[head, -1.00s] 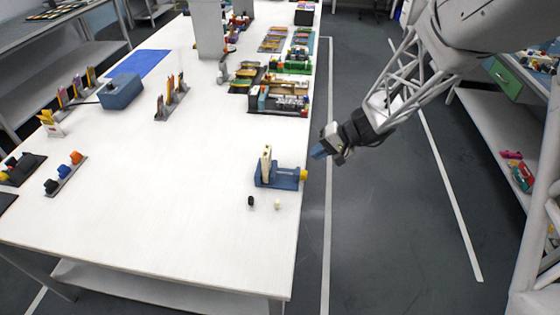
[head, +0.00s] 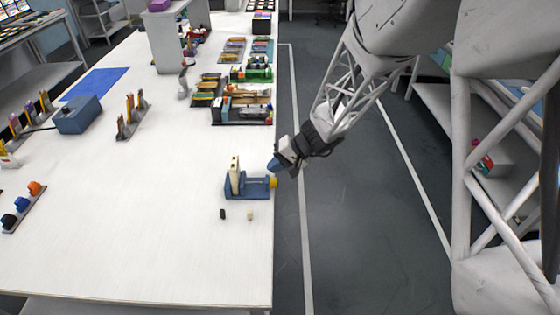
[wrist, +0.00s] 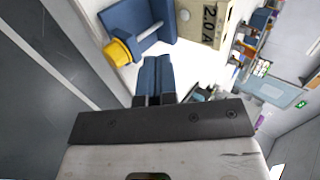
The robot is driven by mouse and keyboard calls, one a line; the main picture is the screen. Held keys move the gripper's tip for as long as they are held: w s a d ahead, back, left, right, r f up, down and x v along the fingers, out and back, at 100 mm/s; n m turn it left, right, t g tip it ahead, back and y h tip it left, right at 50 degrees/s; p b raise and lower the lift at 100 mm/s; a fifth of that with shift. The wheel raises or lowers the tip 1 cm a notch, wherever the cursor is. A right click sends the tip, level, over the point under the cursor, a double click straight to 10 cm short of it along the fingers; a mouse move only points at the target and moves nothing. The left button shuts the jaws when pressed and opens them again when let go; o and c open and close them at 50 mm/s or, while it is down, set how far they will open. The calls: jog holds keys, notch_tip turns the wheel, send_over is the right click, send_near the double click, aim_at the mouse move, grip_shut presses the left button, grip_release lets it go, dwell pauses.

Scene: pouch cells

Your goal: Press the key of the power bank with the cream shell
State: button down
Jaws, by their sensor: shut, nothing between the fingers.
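The cream power bank (head: 234,176) stands upright in a blue vise (head: 250,188) with a yellow knob (head: 272,182), near the table's right edge. In the wrist view the cream shell (wrist: 203,32) shows a "2.0 A" mark and a small round feature, which I cannot identify for certain as the key. The vise (wrist: 150,25) and yellow knob (wrist: 118,51) show beside it. My gripper (head: 272,165), with blue fingertips, is shut and empty, just right of the vise and close above the knob. In the wrist view its fingertips (wrist: 155,66) are apart from the shell.
A small black piece (head: 222,214) and a small cream piece (head: 250,216) stand in front of the vise. Trays of parts (head: 242,114) lie behind it along the right edge. A blue box (head: 78,115) and racks stand at the left. The table's middle is clear.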

aim_at(240, 177)
jog(key=x, duration=0.7)
jog(key=shift+a+r, duration=0.35)
jog(key=shift+a, duration=1.3)
jog(key=shift+a, duration=0.85)
jog(key=shift+d, duration=2.15)
jog(key=v, duration=1)
